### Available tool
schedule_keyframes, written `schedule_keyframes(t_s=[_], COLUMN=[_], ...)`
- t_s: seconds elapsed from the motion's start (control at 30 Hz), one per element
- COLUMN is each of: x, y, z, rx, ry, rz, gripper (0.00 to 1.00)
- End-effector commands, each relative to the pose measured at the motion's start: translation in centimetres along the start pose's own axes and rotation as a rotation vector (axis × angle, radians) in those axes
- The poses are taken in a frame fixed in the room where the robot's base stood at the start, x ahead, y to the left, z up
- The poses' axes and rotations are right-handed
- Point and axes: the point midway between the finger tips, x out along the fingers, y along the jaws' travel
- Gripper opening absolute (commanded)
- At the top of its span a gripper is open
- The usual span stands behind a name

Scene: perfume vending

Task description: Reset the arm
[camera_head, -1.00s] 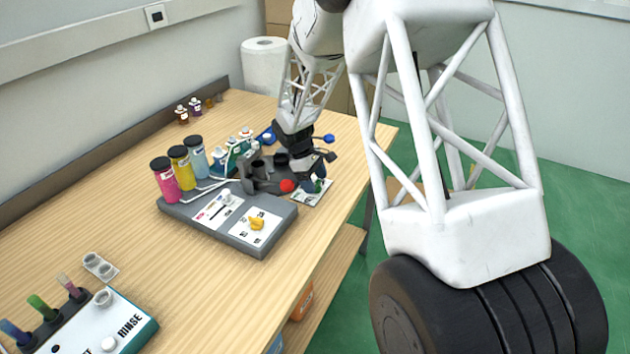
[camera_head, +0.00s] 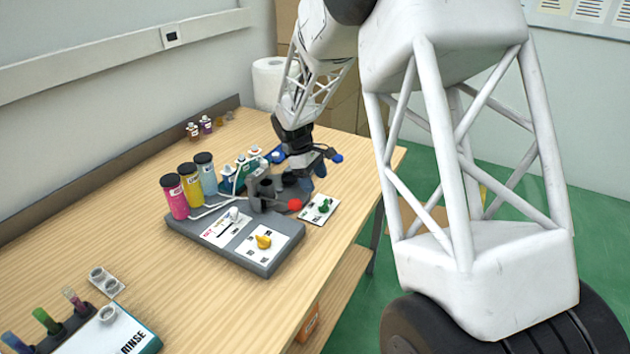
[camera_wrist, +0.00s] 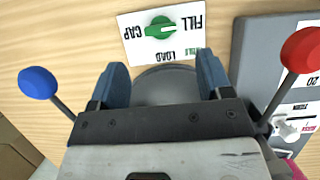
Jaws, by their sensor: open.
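My gripper (camera_head: 313,172) hangs over the right end of the grey dispensing station (camera_head: 205,239), near the table's right edge. In the wrist view its two blue fingers (camera_wrist: 163,80) are apart. A grey round surface (camera_wrist: 168,88) shows between and below them; I cannot tell whether they touch it. A small white card with a green knob (camera_head: 321,207) lies just in front of my gripper; in the wrist view the knob (camera_wrist: 160,28) is beyond the fingertips. A red ball (camera_wrist: 302,50) and a blue ball (camera_wrist: 37,82) on thin stems flank my gripper.
Pink, yellow and blue bottles (camera_head: 190,184) stand behind the station, which has a yellow knob (camera_head: 263,241). A rinse unit (camera_head: 118,330) with coloured tubes is front left. A paper roll (camera_head: 268,82) stands at the back. The table's left middle is clear.

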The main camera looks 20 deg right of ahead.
Motion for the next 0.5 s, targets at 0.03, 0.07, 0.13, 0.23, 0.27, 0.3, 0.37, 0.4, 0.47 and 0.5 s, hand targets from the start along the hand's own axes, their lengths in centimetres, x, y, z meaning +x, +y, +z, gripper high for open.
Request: schedule_keyframes(t_s=[0.03, 0.07, 0.13, 0.23, 0.27, 0.3, 0.37, 0.4, 0.47, 0.5], x=[0.0, 0.0, 0.0, -0.2, -0.3, -0.5, -0.9, -1.2, -1.8, -2.2], y=[0.0, 0.0, 0.0, -0.2, -0.2, -0.4, -0.7, -1.0, -1.5, -1.9], z=[0.0, 0.0, 0.0, 0.2, 0.4, 0.6, 1.1, 1.4, 2.1, 2.7], rx=[0.0, 0.0, 0.001, 0.006, 0.009, 0.014, 0.025, 0.033, 0.049, 0.061], ry=[0.0, 0.0, 0.001, 0.004, 0.006, 0.01, 0.017, 0.022, 0.033, 0.041], rz=[0.0, 0.0, 0.0, 0.001, 0.002, 0.002, 0.004, 0.005, 0.007, 0.009], gripper=[0.72, 0.72, 0.72, 0.72, 0.72, 0.72, 0.72, 0.72, 0.72, 0.72])
